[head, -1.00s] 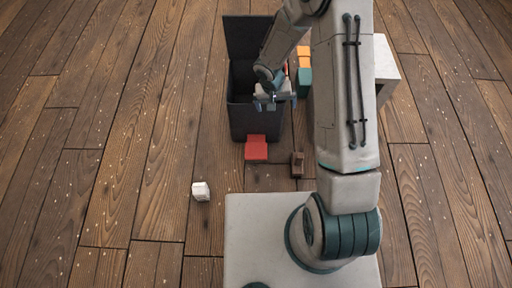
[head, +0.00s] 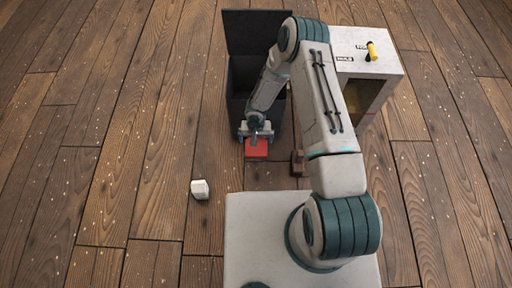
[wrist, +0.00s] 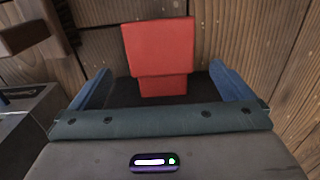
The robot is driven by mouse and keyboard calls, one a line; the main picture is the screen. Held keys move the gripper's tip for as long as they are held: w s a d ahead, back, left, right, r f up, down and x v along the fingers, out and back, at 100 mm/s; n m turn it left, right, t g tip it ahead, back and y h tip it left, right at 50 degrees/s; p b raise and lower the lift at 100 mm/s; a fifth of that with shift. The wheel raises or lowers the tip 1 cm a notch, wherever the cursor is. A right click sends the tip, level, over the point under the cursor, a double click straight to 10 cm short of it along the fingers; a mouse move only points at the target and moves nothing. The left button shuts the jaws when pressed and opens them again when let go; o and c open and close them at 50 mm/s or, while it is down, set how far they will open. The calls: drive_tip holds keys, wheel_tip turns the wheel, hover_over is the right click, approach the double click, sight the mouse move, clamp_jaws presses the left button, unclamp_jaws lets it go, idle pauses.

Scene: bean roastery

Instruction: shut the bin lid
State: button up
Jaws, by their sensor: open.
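The black bin (head: 240,75) stands on the floor with its lid (head: 250,32) raised upright at the back. A red pedal-like piece (head: 257,150) juts from the foot of its front; the wrist view shows it too (wrist: 160,47). My gripper (head: 256,138) is open and empty, low at the bin's front, above the red piece. In the wrist view its blue fingers (wrist: 163,88) stand wide apart, to either side of the red piece's bin-side end. Whether they touch it I cannot tell. My arm hides the bin's right side.
A pale cabinet (head: 392,66) with a yellow lever (head: 371,50) and an open front stands to the right of the bin. A small brown block (head: 298,162) lies right of the red piece. A white block (head: 200,189) lies front left. The left floor is clear.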

sight(256, 148)
wheel_tip(256, 148, down, 7)
drive_tip(key=shift+r+b, duration=0.2)
drive_tip(key=shift+b, duration=0.75)
